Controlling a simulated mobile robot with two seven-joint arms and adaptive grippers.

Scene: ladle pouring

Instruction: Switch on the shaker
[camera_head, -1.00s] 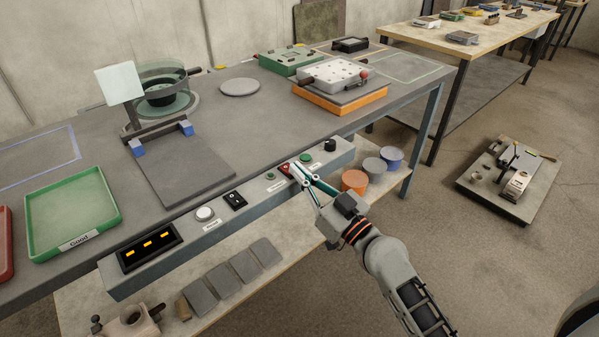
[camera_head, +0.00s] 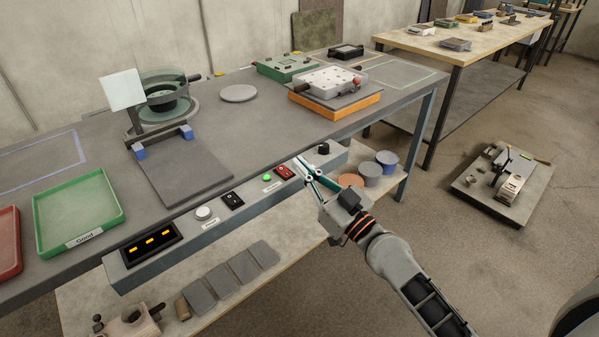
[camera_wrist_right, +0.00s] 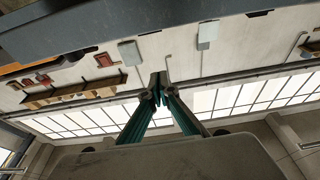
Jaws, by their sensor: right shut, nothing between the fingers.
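A long grey control panel (camera_head: 240,205) runs along the front edge of the workbench. It carries a red rocker switch (camera_head: 285,172), a small round lamp glowing green (camera_head: 267,177), a black switch (camera_head: 233,200), a white button (camera_head: 204,213) and a black knob (camera_head: 323,149). My right gripper (camera_head: 300,163) is shut and empty, its tips at the panel between the red switch and the black knob. It hides the green button there; contact cannot be told. In the right wrist view the fingertips (camera_wrist_right: 158,88) meet. My left gripper is not in view.
On the bench stand a glass bowl device (camera_head: 168,100), a white plate unit on an orange base (camera_head: 345,107), a green tray (camera_head: 78,208) and a red tray (camera_head: 8,245). Round pots (camera_head: 386,162) stand on the lower shelf.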

